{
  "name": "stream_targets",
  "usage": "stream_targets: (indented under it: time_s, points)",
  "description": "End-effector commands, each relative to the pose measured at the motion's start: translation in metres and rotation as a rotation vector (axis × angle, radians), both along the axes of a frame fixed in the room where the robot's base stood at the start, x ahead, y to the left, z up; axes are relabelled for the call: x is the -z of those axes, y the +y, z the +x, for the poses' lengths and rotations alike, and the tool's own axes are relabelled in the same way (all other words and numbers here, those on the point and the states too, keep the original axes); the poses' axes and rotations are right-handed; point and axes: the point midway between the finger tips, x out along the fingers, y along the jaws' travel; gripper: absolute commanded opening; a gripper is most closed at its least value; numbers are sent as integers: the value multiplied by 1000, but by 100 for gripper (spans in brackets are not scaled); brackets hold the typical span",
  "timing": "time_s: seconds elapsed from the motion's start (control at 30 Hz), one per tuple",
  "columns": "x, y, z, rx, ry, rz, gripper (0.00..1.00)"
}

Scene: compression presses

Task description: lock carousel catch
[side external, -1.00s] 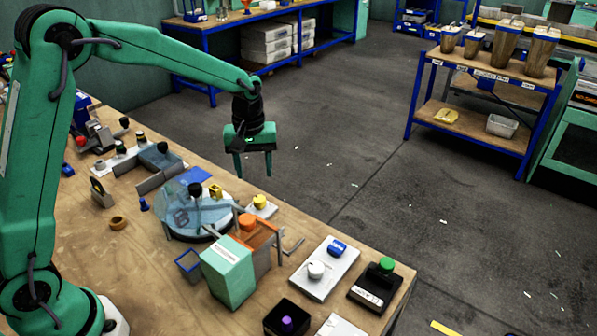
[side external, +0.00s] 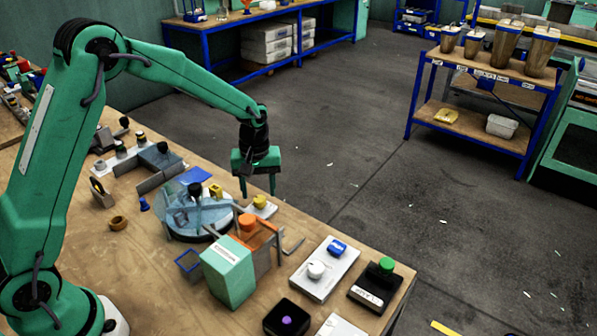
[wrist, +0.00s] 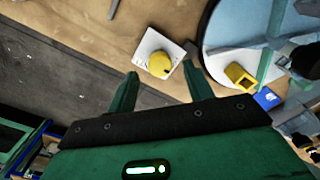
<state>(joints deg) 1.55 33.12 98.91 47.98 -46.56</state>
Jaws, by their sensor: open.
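The round carousel (side external: 213,228) with a clear bluish cover stands on the bench; its rim also shows at the right of the wrist view (wrist: 212,66). Beside it, a yellow knob (side external: 260,201) sits on a small white plate (side external: 270,211). I take this knob for the catch, though no label on it is readable. My gripper (side external: 258,191) is open and empty, pointing down above and close to the knob. In the wrist view the yellow knob (wrist: 159,65) appears between and beyond the fingertips (wrist: 160,73). A small dark piece sits between plate and carousel.
An orange knob (side external: 247,222) on a bracket and a green box (side external: 229,272) stand in front of the carousel. A grey block (side external: 160,158) stands behind left. The bench edge runs close past the plate.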

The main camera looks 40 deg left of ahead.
Motion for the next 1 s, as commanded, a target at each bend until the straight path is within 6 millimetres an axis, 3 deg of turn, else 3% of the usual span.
stream_targets:
  time_s: [0.2,0.57,0.6,0.83,1.0]
  points:
    - [20,0,0,0,1,0,52]
    - [25,0,0,0,0,0,52]
    - [25,0,0,0,0,0,50]
    - [24,0,0,0,0,0,7]
    - [24,0,0,4,0,0,7]
